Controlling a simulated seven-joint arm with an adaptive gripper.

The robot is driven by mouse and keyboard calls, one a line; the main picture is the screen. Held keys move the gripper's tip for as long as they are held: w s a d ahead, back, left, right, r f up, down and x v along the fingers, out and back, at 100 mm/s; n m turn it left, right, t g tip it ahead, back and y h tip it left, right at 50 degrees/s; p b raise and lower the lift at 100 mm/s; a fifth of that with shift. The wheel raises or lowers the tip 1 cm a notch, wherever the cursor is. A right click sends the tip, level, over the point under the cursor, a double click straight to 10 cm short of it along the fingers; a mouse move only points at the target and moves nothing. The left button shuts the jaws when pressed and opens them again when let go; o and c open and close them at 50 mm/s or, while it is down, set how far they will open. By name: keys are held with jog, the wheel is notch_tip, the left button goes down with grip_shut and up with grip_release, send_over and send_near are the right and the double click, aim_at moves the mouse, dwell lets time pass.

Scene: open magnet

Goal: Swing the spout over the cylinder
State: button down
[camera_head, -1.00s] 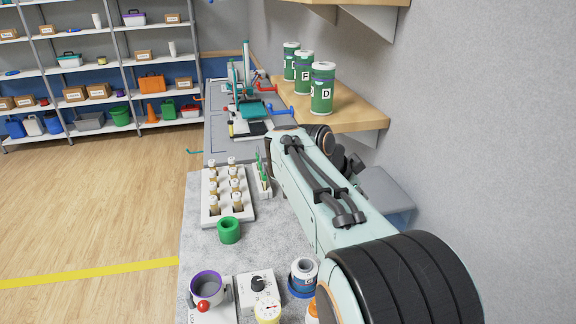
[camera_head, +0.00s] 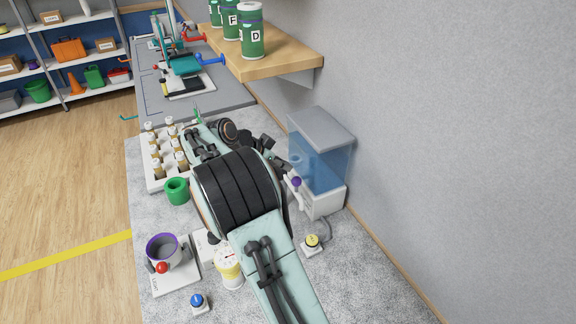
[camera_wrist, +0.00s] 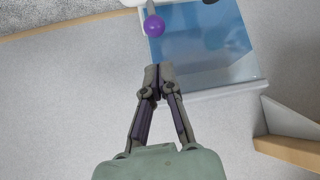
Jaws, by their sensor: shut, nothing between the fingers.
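A blue see-through tank (camera_head: 318,165) with a grey lid and white base stands against the wall. A purple ball knob (camera_head: 296,181) is at its front left, by a white spout-like part (camera_head: 294,192). In the wrist view the knob (camera_wrist: 154,27) hangs at the top, in front of the blue tank (camera_wrist: 205,45). My gripper (camera_wrist: 159,82) is shut and empty, a short way below the knob in that picture and apart from it. In the head view my gripper (camera_head: 283,163) is dark and partly hidden near the tank. I cannot tell which thing is the cylinder.
A yellow-topped box (camera_head: 312,242) lies near the tank. A wooden shelf (camera_head: 260,62) juts out above.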

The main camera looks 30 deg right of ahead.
aim_at(288, 178)
jog(key=x, duration=0.8)
jog(key=shift+a+m+g, duration=0.4)
jog(key=shift+a+m, duration=0.05)
jog(key=shift+m, duration=0.15)
jog(key=w+a+m+g, duration=0.2)
jog(key=w+a+m, duration=0.1)
jog(key=a, duration=0.4)
jog(key=shift+m+g, duration=0.3)
jog(key=shift+g, duration=0.1)
dwell(0.5)
jog(key=shift+a, duration=0.1)
dwell(0.5)
jog(key=v, duration=0.7)
jog(key=shift+r, duration=0.25)
